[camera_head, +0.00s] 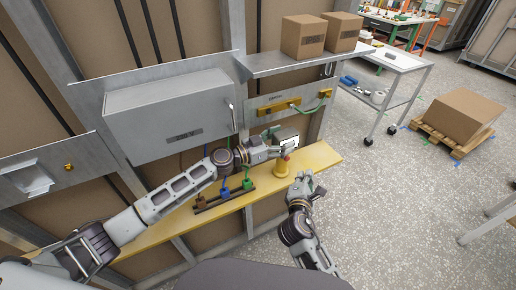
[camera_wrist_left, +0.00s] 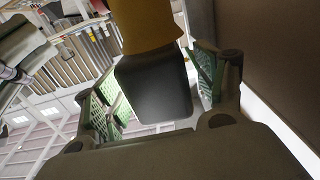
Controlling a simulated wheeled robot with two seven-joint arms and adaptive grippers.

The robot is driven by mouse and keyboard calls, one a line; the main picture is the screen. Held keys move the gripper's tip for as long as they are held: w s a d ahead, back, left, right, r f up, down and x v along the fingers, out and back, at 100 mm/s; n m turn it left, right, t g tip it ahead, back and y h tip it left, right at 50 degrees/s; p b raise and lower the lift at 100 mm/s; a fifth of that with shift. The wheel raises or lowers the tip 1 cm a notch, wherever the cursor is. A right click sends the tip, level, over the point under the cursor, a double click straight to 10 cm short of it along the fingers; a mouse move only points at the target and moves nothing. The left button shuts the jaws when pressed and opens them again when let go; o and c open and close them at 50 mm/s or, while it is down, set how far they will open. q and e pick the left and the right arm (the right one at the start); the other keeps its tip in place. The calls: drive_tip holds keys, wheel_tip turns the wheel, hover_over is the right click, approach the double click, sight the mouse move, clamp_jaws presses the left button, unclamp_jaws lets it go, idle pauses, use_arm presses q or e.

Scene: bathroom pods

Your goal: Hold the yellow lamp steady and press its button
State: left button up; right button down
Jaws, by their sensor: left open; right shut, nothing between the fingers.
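The yellow lamp (camera_head: 282,170) stands upright near the right end of the yellow shelf (camera_head: 318,156), its upper part partly covered by my left gripper. My left gripper (camera_head: 283,153) is open at the lamp, coming from the left. In the left wrist view, the lamp's yellow part (camera_wrist_left: 147,25) joins a dark grey block (camera_wrist_left: 153,85), which sits between the spread fingers of the left gripper (camera_wrist_left: 158,85). A gap shows by the right finger. My right gripper (camera_head: 306,183) is shut and empty, in front and to the right of the lamp, apart from it. I cannot make out the button.
A rack with brown, blue and green items (camera_head: 224,198) stands on the shelf left of the lamp. A grey wall cabinet (camera_head: 170,115) and a metal ledge (camera_head: 300,63) with cardboard boxes (camera_head: 303,37) are above. The floor (camera_head: 400,210) at right is open.

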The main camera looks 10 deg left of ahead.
use_arm(q)
drive_tip(key=v, duration=1)
drive_tip(key=shift+s+a, duration=0.15)
idle(0.4)
idle(0.6)
